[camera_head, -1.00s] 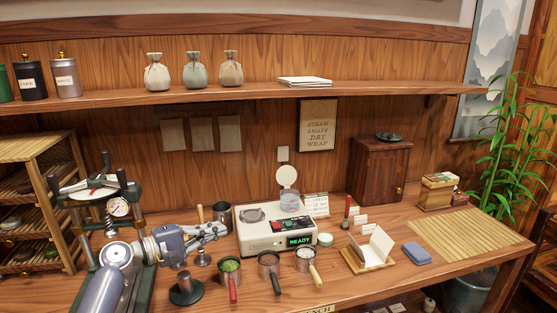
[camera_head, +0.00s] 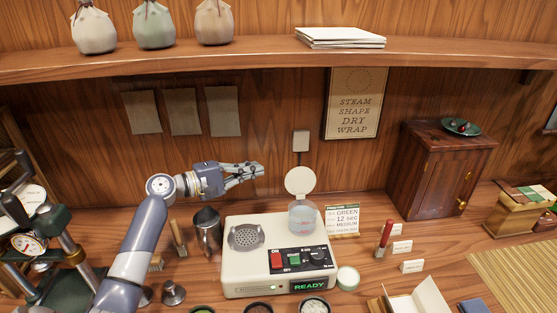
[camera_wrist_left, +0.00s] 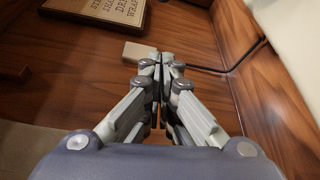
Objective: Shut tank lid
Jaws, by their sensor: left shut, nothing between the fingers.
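The tank lid (camera_head: 299,181) is a round pale disc standing up, open, at the back of the clear water tank (camera_head: 302,216). The tank sits in the back right of the cream steamer unit (camera_head: 278,256), whose display reads READY. My left gripper (camera_head: 262,170) is shut and empty in the head view, up and to the left of the lid and apart from it. The wrist view also shows its closed fingers (camera_wrist_left: 161,62). The lid cannot be clearly made out in the wrist view. My right gripper is not in view.
A steel pitcher (camera_head: 208,232) stands left of the steamer. A small round pale tin (camera_head: 347,278) and a recipe card (camera_head: 342,220) stand to its right. A wall shelf (camera_head: 260,62) runs above. A wall outlet (camera_head: 300,141) is behind the lid.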

